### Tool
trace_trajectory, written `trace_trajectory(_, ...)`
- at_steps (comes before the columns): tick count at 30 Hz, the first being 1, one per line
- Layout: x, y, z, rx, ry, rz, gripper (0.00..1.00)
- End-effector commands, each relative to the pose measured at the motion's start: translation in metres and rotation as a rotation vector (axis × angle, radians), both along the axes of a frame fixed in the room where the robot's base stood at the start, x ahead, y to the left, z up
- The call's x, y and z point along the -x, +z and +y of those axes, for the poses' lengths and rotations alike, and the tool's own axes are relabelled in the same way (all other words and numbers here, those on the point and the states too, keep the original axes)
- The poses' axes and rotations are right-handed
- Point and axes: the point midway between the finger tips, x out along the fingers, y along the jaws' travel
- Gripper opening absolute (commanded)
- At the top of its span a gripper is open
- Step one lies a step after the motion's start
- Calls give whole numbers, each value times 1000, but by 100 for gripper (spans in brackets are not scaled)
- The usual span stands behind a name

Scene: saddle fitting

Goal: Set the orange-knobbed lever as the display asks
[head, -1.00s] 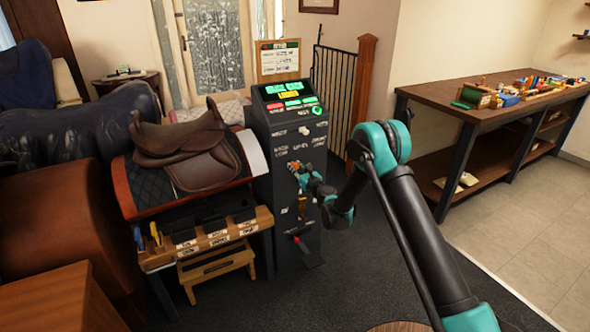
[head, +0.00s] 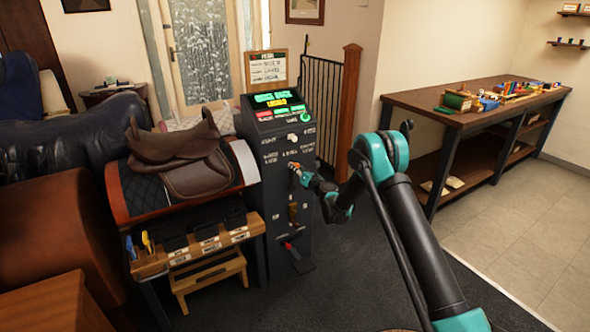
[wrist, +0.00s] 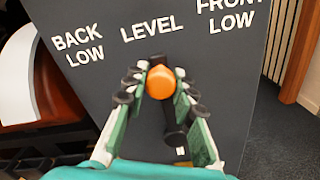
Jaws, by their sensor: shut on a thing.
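The orange knob (wrist: 160,82) of the lever sits between the fingers of my gripper (wrist: 158,88), which is shut on it. In the wrist view the knob is below the LEVEL label, with BACK LOW to the left and FRONT LOW to the right. The dark lever arm (wrist: 174,135) runs down from the knob. In the head view my gripper (head: 296,169) is at the front of the dark console (head: 277,190). The display (head: 277,101) on top shows green text that seems to end in BACK, with a yellow line below it, too small to read surely.
A brown saddle (head: 180,150) on a stand is left of the console, above a tool shelf (head: 150,262). A red-handled lever (head: 290,242) is lower on the console. A workbench (head: 400,103) with small items stands right. Grey floor is clear between.

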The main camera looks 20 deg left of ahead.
Motion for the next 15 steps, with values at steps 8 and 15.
trace_trajectory(8,1,0,0,1,0,-2,46)
trace_trajectory(15,1,0,-1,1,0,-2,46)
